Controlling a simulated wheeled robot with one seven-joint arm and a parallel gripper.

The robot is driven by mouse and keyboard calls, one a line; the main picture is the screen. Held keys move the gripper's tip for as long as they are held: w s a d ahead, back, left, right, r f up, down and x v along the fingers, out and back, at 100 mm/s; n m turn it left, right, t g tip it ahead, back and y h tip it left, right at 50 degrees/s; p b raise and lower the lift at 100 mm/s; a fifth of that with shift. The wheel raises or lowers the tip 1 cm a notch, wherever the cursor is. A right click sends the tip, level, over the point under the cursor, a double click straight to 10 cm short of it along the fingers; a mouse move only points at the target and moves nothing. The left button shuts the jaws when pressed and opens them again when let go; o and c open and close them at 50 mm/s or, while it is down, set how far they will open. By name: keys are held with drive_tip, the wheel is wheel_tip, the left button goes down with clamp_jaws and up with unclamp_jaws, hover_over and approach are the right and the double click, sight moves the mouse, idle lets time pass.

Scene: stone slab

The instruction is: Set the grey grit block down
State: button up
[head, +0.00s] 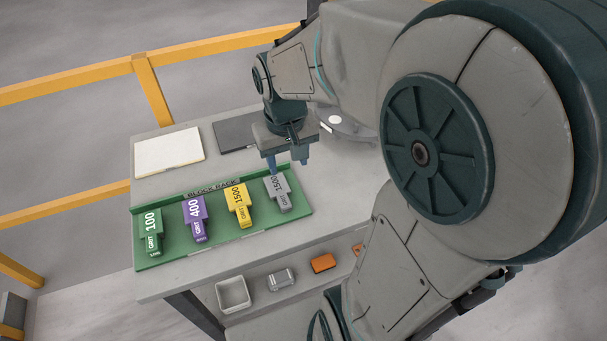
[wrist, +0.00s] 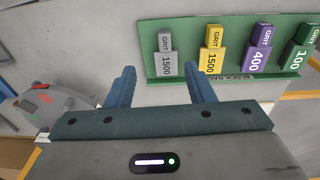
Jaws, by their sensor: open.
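The grey grit block (head: 278,193) labelled 1500 lies in the rightmost place of the green block rack (head: 235,235) on the slab-topped table. It also shows in the wrist view (wrist: 166,62), at the left end of the rack (wrist: 187,78). My gripper (head: 287,166) is open and empty, just behind and above the grey block in the head view. In the wrist view its two blue fingers (wrist: 161,87) stand apart with nothing between them, and the grey block is beyond them. Whether a finger touches the block cannot be told.
Yellow (head: 239,204), purple (head: 195,219) and green (head: 151,233) grit blocks fill the rack's other places. A white pad (head: 168,154) and a dark plate (head: 236,133) lie behind it. A lower shelf holds a white bin (head: 233,294) and small items. Yellow railings (head: 154,91) stand around.

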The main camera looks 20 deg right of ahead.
drive_tip(key=s+r+t, duration=0.2)
drive_tip(key=s+r, duration=0.2)
drive_tip(key=s, duration=0.5)
drive_tip(key=shift+t, duration=0.4)
